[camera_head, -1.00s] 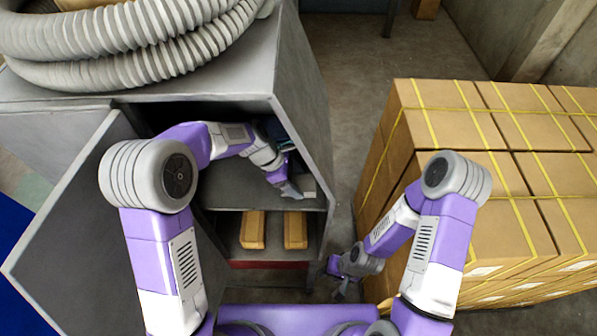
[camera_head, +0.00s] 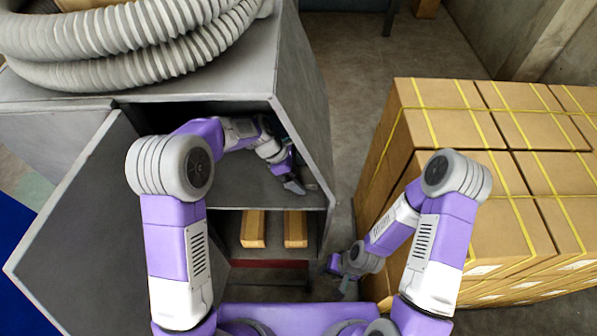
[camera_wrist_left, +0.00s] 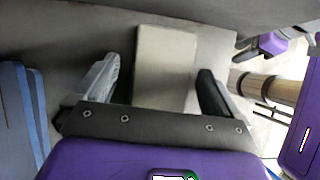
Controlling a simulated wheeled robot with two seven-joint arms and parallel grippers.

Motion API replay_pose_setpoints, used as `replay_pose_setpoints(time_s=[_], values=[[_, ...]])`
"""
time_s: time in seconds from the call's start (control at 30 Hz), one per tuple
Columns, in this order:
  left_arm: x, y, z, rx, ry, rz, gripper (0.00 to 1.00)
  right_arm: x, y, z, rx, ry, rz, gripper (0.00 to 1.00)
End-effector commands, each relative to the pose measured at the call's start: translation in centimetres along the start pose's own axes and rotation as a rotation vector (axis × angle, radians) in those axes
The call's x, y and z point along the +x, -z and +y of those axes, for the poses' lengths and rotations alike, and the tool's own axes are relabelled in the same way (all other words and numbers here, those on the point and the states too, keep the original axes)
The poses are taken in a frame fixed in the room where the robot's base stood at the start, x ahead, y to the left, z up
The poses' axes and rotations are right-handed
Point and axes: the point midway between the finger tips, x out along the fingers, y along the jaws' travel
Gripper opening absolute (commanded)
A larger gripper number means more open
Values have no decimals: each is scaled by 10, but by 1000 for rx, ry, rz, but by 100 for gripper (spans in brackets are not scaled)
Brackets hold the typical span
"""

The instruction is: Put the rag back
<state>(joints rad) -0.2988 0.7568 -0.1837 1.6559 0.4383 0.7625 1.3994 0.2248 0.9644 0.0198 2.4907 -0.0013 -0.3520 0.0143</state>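My left gripper (camera_head: 293,187) is inside the open grey cabinet, over its upper shelf near the right wall. In the left wrist view its two fingers (camera_wrist_left: 160,85) are apart. A pale grey-beige rectangular piece (camera_wrist_left: 165,65) lies between them, with a gap at the left finger; I cannot tell whether this is the rag. Blue flat pieces (camera_wrist_left: 18,110) stand at the left edge of that view; I cannot tell what they are. My right gripper (camera_head: 347,284) hangs low between the cabinet and the boxes, its fingers too small to read.
The cabinet's door (camera_head: 75,220) stands open at the left. Two tan blocks (camera_head: 253,229) (camera_head: 295,229) sit on the lower shelf. A ribbed grey hose (camera_head: 130,45) lies on top. Stacked cartons (camera_head: 480,200) with yellow straps fill the right; a narrow floor gap lies between.

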Motion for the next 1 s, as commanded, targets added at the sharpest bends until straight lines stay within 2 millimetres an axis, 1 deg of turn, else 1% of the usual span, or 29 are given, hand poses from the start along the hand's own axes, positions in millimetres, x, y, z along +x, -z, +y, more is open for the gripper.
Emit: replay_pose_setpoints(time_s=[0.23, 0.33, 0.43, 0.6, 0.7, 0.83, 1.0], values=[[-1, 0, 0, 0, 0, 0, 97, 0, 0, 0, 0, 0, 0, 38], [-6, -2, 0, 1, -2, -1, 97, -1, 0, 0, 0, 0, 0, 38], [-20, -2, 1, 1, -5, -1, 97, 1, 0, 0, 0, 0, 0, 38], [-50, -2, 1, 1, -5, -1, 97, 4, 0, 1, 0, 0, 0, 38], [-64, -2, 1, 1, -4, -1, 97, 5, 0, 2, 0, 0, 0, 38], [-76, -2, 1, 1, -3, 0, 97, 5, 0, 2, 0, 0, 0, 38], [-78, -2, 0, 0, 0, 0, 97, 5, 0, 2, 0, 0, 0, 38]])
